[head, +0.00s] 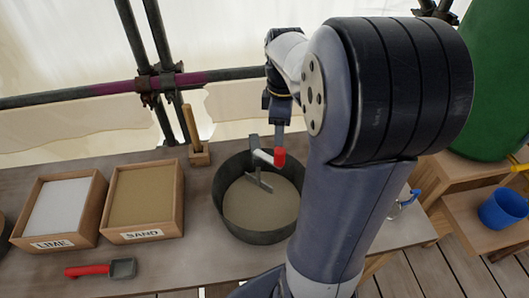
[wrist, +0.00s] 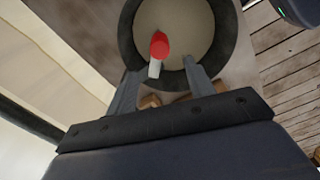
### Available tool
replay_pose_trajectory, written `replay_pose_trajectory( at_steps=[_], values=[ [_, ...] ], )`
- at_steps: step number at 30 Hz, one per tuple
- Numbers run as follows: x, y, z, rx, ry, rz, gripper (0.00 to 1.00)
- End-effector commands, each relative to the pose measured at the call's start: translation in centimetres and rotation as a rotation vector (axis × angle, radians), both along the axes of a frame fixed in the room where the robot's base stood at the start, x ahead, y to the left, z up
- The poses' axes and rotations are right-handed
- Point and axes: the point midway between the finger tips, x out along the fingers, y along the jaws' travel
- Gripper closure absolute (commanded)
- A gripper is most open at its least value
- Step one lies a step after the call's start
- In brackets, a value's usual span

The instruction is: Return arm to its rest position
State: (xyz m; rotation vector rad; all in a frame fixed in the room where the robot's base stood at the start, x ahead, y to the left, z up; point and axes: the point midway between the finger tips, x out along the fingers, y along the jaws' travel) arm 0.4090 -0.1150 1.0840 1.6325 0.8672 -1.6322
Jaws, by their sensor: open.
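My gripper (head: 279,138) hangs above the back right of the dark round bucket (head: 256,237) in the head view. In the wrist view its two fingers stand apart (wrist: 161,68), with nothing clamped between them. A tool with a red-tipped pale handle (head: 263,156) and grey metal part stands in the bucket's tan mix (head: 260,208). The red tip (wrist: 159,45) shows between and beyond the fingers in the wrist view; I cannot tell the exact gap. My arm hides the bucket's right side.
A lime box (head: 60,207) and a sand box (head: 145,200) stand left on the bench, with a red-handled scoop (head: 100,269) in front. A wooden-handled tool (head: 194,138) stands behind. Scaffold poles (head: 110,90) cross the back. A green barrel (head: 497,90) and blue cup (head: 502,210) are right.

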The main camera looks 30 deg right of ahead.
Motion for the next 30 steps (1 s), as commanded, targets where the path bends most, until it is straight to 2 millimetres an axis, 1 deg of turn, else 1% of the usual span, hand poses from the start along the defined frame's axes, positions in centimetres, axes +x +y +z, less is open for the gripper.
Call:
replay_pose_trajectory(
  at_steps=[5, 8, 15, 21, 24, 30],
  values=[
    [0.0, 0.0, -1.1, 0.001, 0.003, 0.0, 0.49],
    [-0.1, 0.0, -2.6, 0.001, 0.005, 0.0, 0.49],
    [-0.1, 0.0, -7.2, 0.002, 0.006, 0.0, 0.49],
    [-0.1, 0.0, -10.2, 0.001, 0.004, 0.0, 0.49],
    [-0.1, 0.0, -11.0, 0.001, 0.003, -0.002, 0.49],
    [-0.1, 0.2, -10.8, 0.001, 0.001, -0.031, 0.49]
  ],
)
